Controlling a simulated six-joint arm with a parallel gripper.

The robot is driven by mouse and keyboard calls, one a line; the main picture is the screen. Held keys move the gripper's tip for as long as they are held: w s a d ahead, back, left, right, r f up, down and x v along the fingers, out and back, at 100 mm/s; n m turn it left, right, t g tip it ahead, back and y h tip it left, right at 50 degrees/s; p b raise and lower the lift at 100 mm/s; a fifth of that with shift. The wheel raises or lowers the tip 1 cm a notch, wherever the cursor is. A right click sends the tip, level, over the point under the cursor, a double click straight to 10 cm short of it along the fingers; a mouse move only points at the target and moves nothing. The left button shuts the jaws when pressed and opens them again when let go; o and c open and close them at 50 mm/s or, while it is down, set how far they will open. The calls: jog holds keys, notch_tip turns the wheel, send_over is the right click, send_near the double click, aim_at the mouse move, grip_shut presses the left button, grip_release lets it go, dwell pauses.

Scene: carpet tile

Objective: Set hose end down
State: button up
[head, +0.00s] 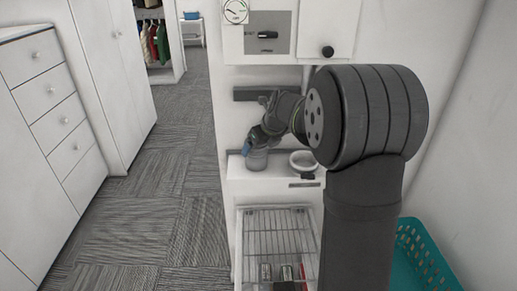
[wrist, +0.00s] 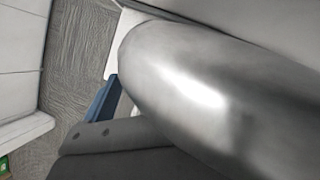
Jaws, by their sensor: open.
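My gripper (head: 254,140) is at the white shelf (head: 276,176) in the head view, partly hidden by its own wrist. A blue part shows at its tip; I cannot tell whether it belongs to the gripper. A grey cylinder (head: 257,160) stands upright on the shelf just below the gripper. I cannot tell whether they touch. In the wrist view a smooth silver rounded body (wrist: 205,95) fills much of the picture, close to the camera, beside a dark grey finger (wrist: 110,140) and a blue piece (wrist: 101,108). I cannot make out a hose end clearly. The jaws are open.
A white round dish (head: 303,161) sits on the shelf right of the cylinder. A wire rack (head: 277,235) with small items lies below. A teal basket (head: 425,262) is at lower right. Drawers (head: 48,85) stand at left, with open carpet (head: 150,215) between.

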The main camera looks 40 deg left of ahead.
jog(key=v, duration=1)
jog(key=x, duration=1.1)
jog(key=shift+a+f, duration=0.15)
jog(key=shift+f, duration=0.2)
jog(key=shift+a+r, duration=0.15)
notch_tip(320, 180, up, 2)
jog(key=shift+s+r, duration=0.15)
jog(key=shift+r, duration=0.55)
